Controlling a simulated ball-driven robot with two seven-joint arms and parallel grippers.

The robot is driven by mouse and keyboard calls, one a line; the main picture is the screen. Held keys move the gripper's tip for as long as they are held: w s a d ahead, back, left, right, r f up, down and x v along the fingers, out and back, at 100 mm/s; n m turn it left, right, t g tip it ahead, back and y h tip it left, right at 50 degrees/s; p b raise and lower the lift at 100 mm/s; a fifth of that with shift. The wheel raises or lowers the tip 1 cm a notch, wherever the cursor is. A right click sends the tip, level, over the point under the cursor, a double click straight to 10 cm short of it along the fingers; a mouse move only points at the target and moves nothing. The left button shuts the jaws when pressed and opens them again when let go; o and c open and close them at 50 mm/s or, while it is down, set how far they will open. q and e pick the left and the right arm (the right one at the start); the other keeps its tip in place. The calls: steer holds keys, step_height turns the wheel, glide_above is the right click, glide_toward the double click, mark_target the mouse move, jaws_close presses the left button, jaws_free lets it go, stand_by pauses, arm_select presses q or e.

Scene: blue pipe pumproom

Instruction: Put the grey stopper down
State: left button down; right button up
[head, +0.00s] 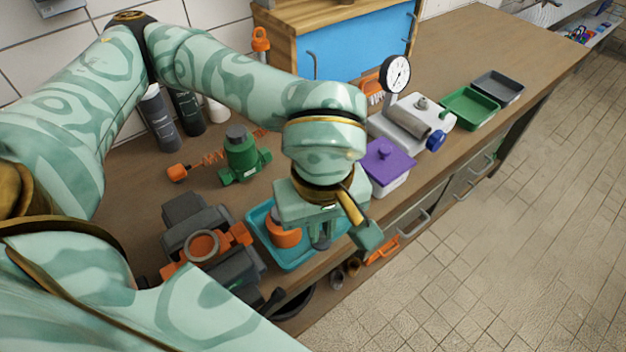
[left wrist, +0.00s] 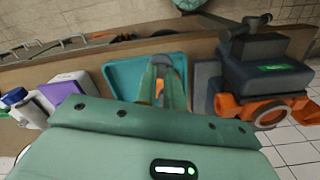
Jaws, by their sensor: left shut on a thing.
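My left gripper (head: 321,240) points down over the teal tray (head: 262,222) near the bench's front edge. In the left wrist view the left gripper (left wrist: 163,88) has its fingers close together, shut on the grey stopper (left wrist: 178,61), whose grey top shows at the fingertips. The fingers hide most of the stopper, and I cannot tell whether it touches the tray floor. The teal tray also shows in the left wrist view (left wrist: 118,80). An orange round part (head: 284,236) sits in the tray, left of the gripper. My right gripper is not in view.
A dark grey machine with orange fittings (head: 205,245) stands left of the tray. A green valve (head: 240,158) is behind. A purple-lidded box (head: 387,165) stands to the right. Farther right are a gauge (head: 396,74), a green tray (head: 468,107) and a grey tray (head: 497,87).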

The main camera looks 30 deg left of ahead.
arm_select(q)
steer(key=w+a+f, duration=0.1)
steer(key=w+f, duration=0.2)
steer(key=w, duration=0.1)
steer(key=w+a+f+b, duration=0.1)
steer(key=w+f, duration=0.2)
steer(key=w, duration=0.1)
steer(key=w+a+f+b, duration=0.1)
steer(key=w+a+f, duration=0.1)
steer(key=w+f, duration=0.1)
steer(key=shift+w, duration=0.65)
steer(key=shift+w+a+f, duration=0.1)
steer(key=shift+w+f, duration=0.05)
steer(key=f, duration=0.1)
steer(key=f+b, duration=0.1)
steer(key=f, duration=0.2)
steer(key=shift+w+a, duration=0.1)
steer(key=shift+w, duration=0.2)
steer(key=shift+r, duration=0.15)
steer(key=c, duration=1.9)
jaws_free()
steer(key=o, duration=0.4)
